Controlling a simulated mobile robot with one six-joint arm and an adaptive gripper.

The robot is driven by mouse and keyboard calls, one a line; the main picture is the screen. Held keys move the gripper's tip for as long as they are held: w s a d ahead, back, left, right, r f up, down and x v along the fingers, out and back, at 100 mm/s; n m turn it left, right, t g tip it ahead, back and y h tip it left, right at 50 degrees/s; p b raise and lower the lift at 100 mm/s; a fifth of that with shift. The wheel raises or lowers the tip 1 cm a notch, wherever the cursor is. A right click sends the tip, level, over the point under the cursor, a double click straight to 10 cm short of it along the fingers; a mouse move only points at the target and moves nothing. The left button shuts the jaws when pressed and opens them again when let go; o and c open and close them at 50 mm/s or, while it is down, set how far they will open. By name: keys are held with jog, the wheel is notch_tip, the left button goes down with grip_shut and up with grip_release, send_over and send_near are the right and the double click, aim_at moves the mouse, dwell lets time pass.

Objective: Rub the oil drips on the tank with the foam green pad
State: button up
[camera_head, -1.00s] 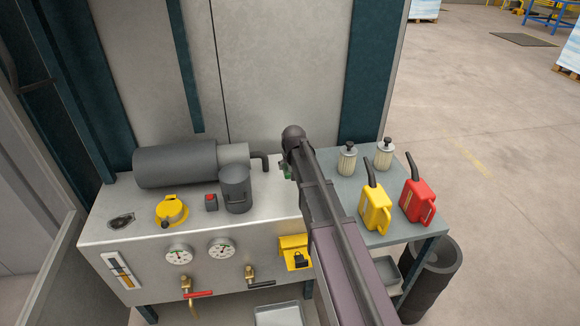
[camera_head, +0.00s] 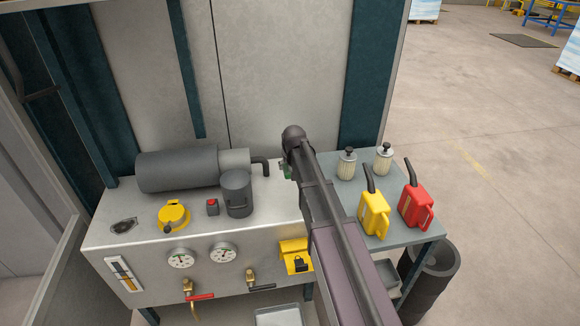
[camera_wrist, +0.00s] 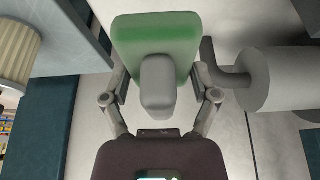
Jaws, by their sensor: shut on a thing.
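The green foam pad (camera_wrist: 155,38) has a grey grip block (camera_wrist: 157,88), and my gripper (camera_wrist: 158,78) is shut on that block from both sides. In the head view only a sliver of the pad (camera_head: 287,172) shows beside my arm, which hides most of my gripper. The pad is near the right end of the tank (camera_head: 150,245), a pale metal box with a flat top. I cannot tell whether the pad touches the tank.
A grey motor (camera_head: 180,170), dark cylinder (camera_head: 237,194), yellow cap (camera_head: 173,215) and red button (camera_head: 212,206) stand on the tank. The right-hand shelf (camera_head: 398,232) holds two filters, a yellow can (camera_head: 374,213) and a red can (camera_head: 415,207). Gauges and valves line the tank's front.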

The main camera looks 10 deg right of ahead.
jog(key=o, duration=0.5)
jog(key=c, duration=0.4)
notch_tip(320, 180, up, 7)
jog(key=p, duration=0.7)
jog(key=shift+r, duration=0.15)
jog(key=shift+s, duration=0.2)
